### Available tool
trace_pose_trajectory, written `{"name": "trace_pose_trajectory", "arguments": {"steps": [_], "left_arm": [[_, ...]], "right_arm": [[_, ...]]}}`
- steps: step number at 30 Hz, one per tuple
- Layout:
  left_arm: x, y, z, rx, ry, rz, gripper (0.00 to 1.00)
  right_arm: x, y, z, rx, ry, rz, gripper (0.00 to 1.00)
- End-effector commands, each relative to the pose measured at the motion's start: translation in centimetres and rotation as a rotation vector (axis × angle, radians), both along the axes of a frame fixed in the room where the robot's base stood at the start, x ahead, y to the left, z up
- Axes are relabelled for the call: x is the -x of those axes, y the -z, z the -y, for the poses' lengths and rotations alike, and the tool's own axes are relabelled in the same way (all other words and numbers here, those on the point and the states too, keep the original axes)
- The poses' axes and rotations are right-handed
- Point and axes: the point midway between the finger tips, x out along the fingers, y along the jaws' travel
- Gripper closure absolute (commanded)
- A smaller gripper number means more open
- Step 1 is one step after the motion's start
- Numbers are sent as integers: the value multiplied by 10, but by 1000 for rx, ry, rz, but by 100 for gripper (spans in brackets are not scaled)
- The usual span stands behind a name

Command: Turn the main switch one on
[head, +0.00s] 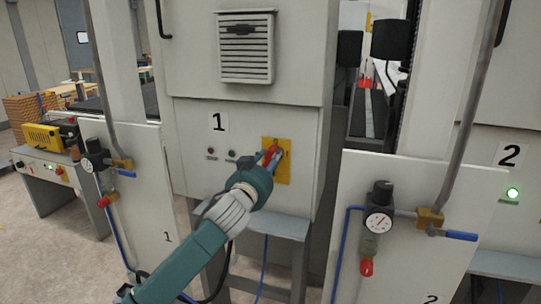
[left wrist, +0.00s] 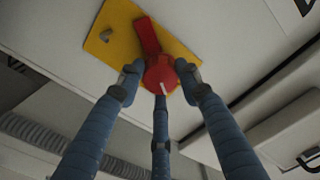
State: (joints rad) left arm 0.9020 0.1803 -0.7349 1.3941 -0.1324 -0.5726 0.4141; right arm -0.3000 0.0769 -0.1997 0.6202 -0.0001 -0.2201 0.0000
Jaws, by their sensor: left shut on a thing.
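The main switch one is a red rotary handle (head: 272,153) on a yellow plate (head: 284,174), on the front of the grey cabinet marked 1 (head: 192,131). My left gripper (head: 269,161) reaches it from below left and hides part of it. In the left wrist view the red switch (left wrist: 150,38) shows a round hub with a white mark and a bar pointing up and slightly left on its yellow plate (left wrist: 118,21). The blue fingers of my left gripper (left wrist: 160,80) are closed around the hub. My right gripper is not in view.
Two small lamps (head: 221,154) left of the switch look unlit. Cabinet 2 (head: 513,135) at right has a lit green lamp (head: 513,193). Light panels with pressure regulators stand at left (head: 95,158) and right (head: 379,220), near my arm's space.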

Motion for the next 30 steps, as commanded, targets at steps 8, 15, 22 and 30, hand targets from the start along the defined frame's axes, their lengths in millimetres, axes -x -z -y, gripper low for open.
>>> {"name": "trace_pose_trajectory", "arguments": {"steps": [8,15,22,30], "left_arm": [[0,7,-2,-257,-3,64,91],[-1,7,-3,-475,-3,134,91],[-1,7,-4,-671,-2,197,91],[-1,7,-5,-846,-3,256,91]], "right_arm": [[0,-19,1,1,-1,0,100],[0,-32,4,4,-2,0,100],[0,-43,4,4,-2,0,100],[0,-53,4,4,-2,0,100]]}}
